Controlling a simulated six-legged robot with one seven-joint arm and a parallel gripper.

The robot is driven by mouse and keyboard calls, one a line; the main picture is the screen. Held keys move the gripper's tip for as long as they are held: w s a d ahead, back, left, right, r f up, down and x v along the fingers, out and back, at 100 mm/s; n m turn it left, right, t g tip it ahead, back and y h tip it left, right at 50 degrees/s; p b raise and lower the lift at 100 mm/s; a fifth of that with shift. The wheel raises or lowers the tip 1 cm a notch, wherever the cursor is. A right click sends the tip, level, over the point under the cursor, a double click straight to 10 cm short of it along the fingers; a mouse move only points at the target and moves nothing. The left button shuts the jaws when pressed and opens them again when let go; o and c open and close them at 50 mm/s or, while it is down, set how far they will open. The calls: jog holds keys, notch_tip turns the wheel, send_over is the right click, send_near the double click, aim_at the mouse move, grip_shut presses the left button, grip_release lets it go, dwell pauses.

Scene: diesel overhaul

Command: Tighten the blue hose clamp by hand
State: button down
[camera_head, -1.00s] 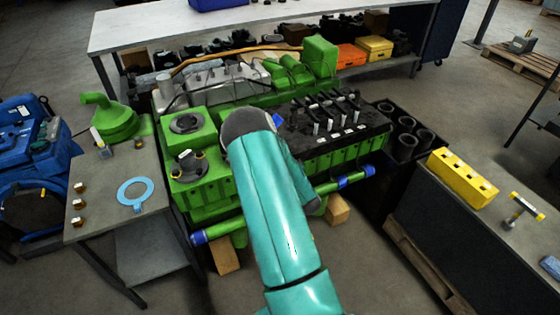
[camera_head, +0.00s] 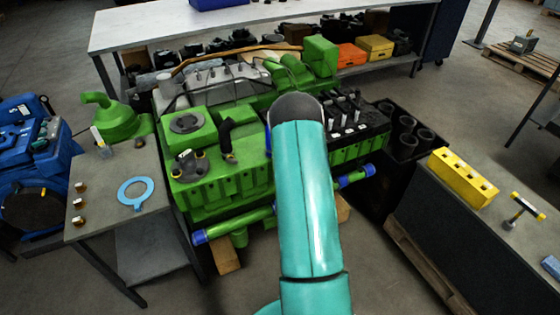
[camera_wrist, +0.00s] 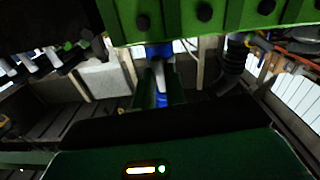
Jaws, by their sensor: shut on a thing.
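The green engine (camera_head: 225,185) stands in the middle of the head view. A green pipe (camera_head: 245,220) with blue bands runs along its near side. One band (camera_head: 199,238) is at the pipe's left end and another (camera_head: 346,182) is right of my arm. The arm covers the pipe's middle and hides my gripper in the head view. In the wrist view, my gripper's two dark green fingers (camera_wrist: 160,92) are close together, shut on a small blue and pale piece (camera_wrist: 161,101), seemingly the blue hose clamp. More blue (camera_wrist: 158,50) shows just beyond the fingertips, below the green engine side.
A side table (camera_head: 110,190) with a light-blue ring (camera_head: 135,193) stands left. A bench with a yellow block (camera_head: 462,178) stands right, beside black cylinder liners (camera_head: 407,140). A long pale workbench (camera_head: 250,20) stands behind. Wooden blocks (camera_head: 226,255) are under the engine.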

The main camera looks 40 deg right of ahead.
jog(key=m, duration=2.9)
jog(key=shift+s+a+r, duration=0.1)
jog(key=shift+a+r, duration=0.05)
jog(key=c, duration=1.4)
grip_release()
jog(key=shift+c, duration=0.2)
jog(key=v, duration=1.3)
jog(key=shift+s+a, duration=0.15)
jog(key=shift+s, duration=0.2)
